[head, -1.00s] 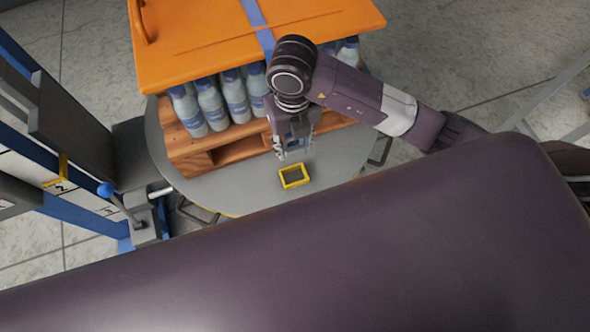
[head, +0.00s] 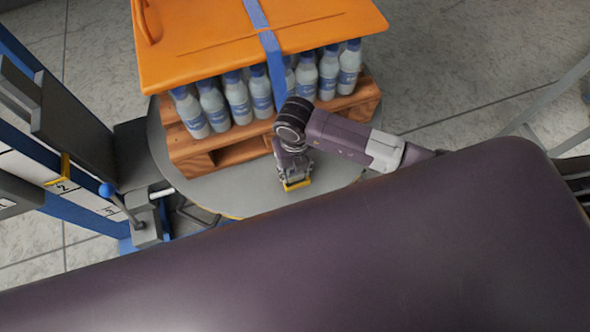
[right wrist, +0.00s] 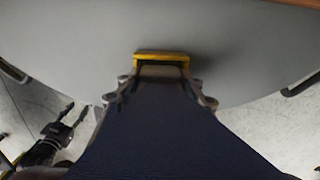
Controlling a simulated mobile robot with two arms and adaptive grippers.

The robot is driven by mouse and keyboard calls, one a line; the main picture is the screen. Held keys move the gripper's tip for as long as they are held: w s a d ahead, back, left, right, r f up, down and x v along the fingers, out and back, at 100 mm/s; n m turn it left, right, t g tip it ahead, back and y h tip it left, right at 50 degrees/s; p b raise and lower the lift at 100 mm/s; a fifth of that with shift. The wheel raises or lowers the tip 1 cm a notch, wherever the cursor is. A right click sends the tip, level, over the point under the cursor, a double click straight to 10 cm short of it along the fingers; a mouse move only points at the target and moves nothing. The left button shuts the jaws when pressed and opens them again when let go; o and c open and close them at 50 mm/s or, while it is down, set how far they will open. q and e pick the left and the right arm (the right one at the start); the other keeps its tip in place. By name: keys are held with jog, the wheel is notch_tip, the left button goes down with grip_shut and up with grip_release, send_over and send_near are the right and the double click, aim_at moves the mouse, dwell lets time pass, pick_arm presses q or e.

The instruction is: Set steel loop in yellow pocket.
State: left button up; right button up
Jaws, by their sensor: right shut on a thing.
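The yellow pocket (head: 297,186) is a small yellow-rimmed frame on the grey round table (head: 235,197). It also shows in the right wrist view (right wrist: 162,55), between and just beyond my fingertips. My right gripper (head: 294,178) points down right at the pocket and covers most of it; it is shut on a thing. I take that for the steel loop, but the fingers and the dark gripper body hide it. I cannot tell whether it is inside the pocket. What looks like my left gripper (right wrist: 62,128) shows small at the lower left of the right wrist view, away from the table.
Several bottles (head: 238,98) stand on a wooden pallet (head: 195,158) behind the gripper, under an orange cover (head: 200,45) with a blue strap. A dark machine frame (head: 75,115) stands at the left. The table is clear left of the pocket.

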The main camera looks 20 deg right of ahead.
jog(key=shift+f, duration=0.35)
jog(key=shift+s+f+b, duration=0.25)
jog(key=shift+s+b, duration=0.1)
jog(key=shift+b, duration=0.1)
jog(key=o, duration=1.2)
jog(key=shift+f, duration=0.15)
jog(key=shift+o, duration=0.3)
jog(key=shift+w+f, duration=0.15)
